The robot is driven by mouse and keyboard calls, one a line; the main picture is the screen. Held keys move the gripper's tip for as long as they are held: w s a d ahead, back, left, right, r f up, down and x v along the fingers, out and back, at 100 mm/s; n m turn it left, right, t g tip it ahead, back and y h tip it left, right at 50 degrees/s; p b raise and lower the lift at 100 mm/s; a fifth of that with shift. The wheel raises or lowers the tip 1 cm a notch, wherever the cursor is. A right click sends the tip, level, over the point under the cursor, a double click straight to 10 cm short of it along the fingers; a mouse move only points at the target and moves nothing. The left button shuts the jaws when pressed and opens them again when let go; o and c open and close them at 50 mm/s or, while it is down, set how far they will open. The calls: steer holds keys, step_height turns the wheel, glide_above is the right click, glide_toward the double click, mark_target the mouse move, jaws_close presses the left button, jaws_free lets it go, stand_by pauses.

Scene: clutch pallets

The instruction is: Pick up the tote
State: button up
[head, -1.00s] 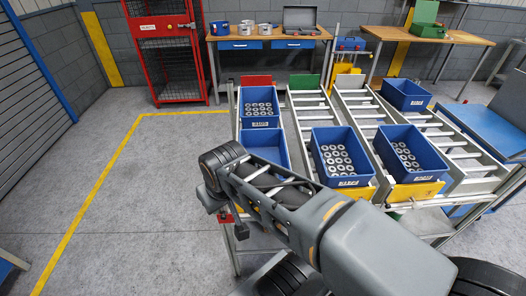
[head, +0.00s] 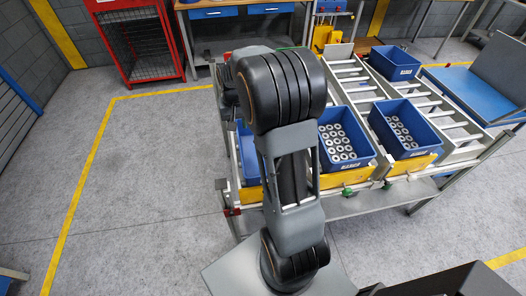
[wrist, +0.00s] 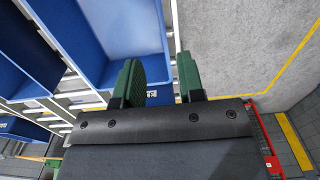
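In the wrist view my gripper (wrist: 160,82) is open, its two green-padded fingers apart. An empty-looking blue tote (wrist: 125,25) lies beyond them. Its labelled end wall shows partly between the fingers; I cannot tell whether they touch it. In the head view my arm hides the gripper and most of the front left blue tote (head: 247,158). A middle blue tote (head: 360,160) and a right blue tote (head: 418,151) hold several grey ring parts. Another blue tote (head: 393,72) stands farther back on the right.
The totes rest on a sloped roller rack (head: 345,73) with yellow end stops. A red mesh cage (head: 135,45) and a workbench (head: 190,5) stand behind. A blue-topped table (head: 470,92) is at the right. Open floor (head: 140,190) lies to the left.

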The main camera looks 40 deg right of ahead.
step_height(320, 180, down, 8)
steer(key=shift+w+d+r+p, duration=0.1)
steer(key=shift+d+p, duration=0.05)
steer(key=shift+p, duration=0.2)
steer(key=shift+f+p, duration=0.8)
steer(key=shift+f, duration=2.1)
jaws_close()
